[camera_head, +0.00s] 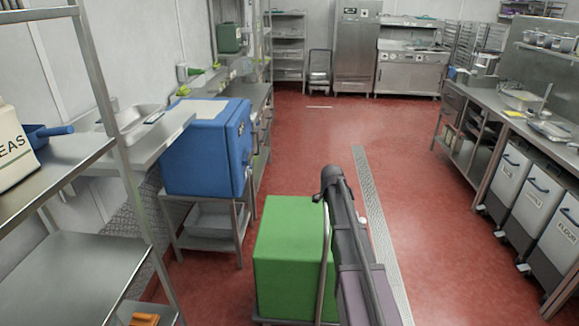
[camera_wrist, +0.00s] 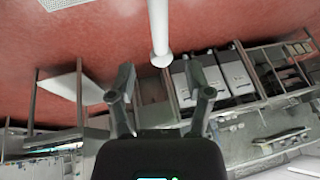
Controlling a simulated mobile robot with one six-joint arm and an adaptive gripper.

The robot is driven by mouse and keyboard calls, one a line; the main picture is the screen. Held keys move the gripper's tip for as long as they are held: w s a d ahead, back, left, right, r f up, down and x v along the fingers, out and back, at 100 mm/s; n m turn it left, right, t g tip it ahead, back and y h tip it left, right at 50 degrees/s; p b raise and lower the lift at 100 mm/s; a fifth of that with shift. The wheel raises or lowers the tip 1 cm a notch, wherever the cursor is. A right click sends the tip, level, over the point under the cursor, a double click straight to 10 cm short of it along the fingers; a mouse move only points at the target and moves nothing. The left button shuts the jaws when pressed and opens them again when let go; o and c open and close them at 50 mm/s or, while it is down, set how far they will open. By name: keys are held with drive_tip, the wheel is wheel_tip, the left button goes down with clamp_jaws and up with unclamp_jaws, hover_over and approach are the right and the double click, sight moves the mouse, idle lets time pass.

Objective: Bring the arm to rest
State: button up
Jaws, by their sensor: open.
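My gripper (camera_wrist: 160,85) shows in the wrist view. Its two dark fingers stand well apart, and nothing is held between them. The wrist picture is turned over, with the red floor at the top. A pale pole with a rounded end shows beyond the fingers; I cannot tell what it belongs to. I cannot make out the gripper in the head view.
A blue cabinet (camera_head: 205,150) and a steel shelf (camera_head: 75,270) are at left. White bins (camera_head: 535,205) stand under the right counter (camera_head: 520,120). The middle aisle is clear farther back.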

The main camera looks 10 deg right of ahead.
drive_tip(key=s+a+f+n+y, duration=0.1)
drive_tip(key=s+a+n+y, duration=0.4)
drive_tip(key=s+a+n, duration=1.6)
drive_tip(key=s, duration=0.3)
drive_tip(key=shift+s+a+f+n+g, duration=0.25)
drive_tip(key=shift+s+f+n+g, duration=0.05)
drive_tip(key=shift+s+f+g, duration=0.1)
idle(1.4)
